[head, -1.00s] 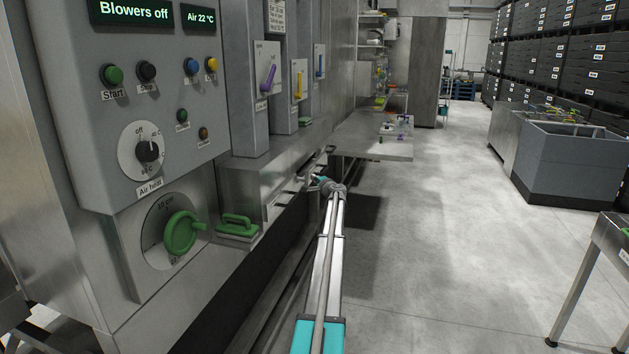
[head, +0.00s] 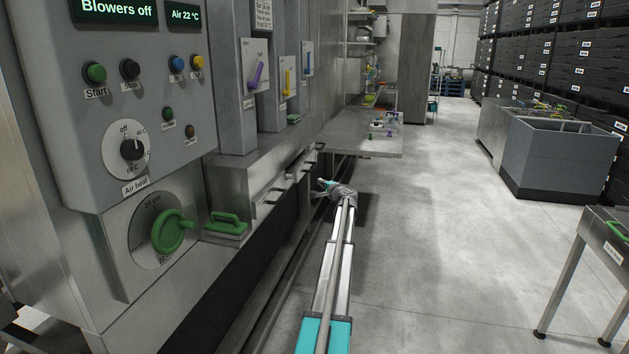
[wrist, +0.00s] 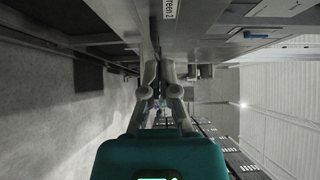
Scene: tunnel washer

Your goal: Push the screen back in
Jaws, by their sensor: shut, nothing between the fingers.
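My gripper (head: 325,186) is low beside the washer's front in the head view, with a visible gap to the metal fronts. In the wrist view its two fingers (wrist: 158,72) are together and empty. A metal front labelled "Screen 2" (wrist: 195,22) shows at the top of the wrist view, to one side of the fingers. In the head view, screen fronts with small handles line the machine's lower ledge, one nearer (head: 268,207) and one farther (head: 298,178). I cannot tell from here how far each screen stands out.
The control panel (head: 150,70) and a green handwheel (head: 172,232) are at the near left. A green-handled lid (head: 226,225) lies on the ledge. A metal table (head: 370,142) stands beyond my gripper.

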